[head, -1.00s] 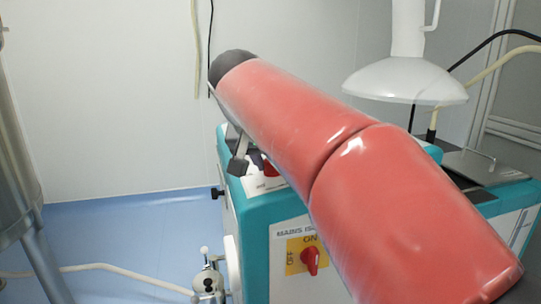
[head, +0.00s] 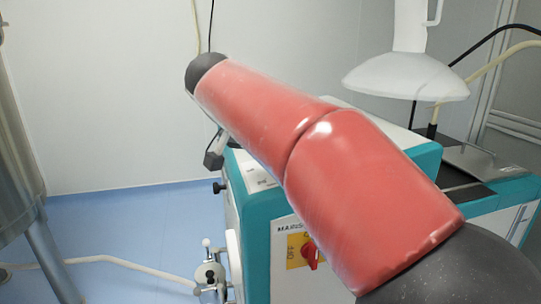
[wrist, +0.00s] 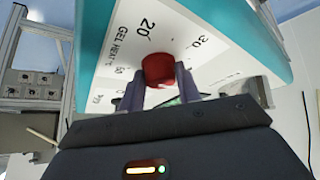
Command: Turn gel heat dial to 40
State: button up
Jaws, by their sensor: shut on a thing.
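The red gel heat dial (wrist: 158,67) shows in the wrist view on a white panel (wrist: 110,62) marked "GEL HEAT °C". The numbers 20, 30 and 50 can be read around it. My gripper (wrist: 158,80) is shut on the dial, one finger on each side. The dial's pointer cannot be made out, so its exact setting is unclear. In the head view my red arm covers most of the panel, and the dial is hidden.
The teal and white machine (head: 255,205) carries a red mains switch on a yellow plate (head: 296,252). A white hood (head: 412,75) hangs at upper right. A metal vessel (head: 20,190) stands at the left.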

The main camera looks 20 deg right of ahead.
jog(key=o, duration=1)
jog(key=shift+c, duration=0.2)
jog(key=p+v, duration=0.1)
jog(key=v, duration=0.6)
jog(key=shift+s+a+r, duration=0.15)
jog(key=shift+a+r, duration=0.05)
jog(key=shift+r, duration=0.1)
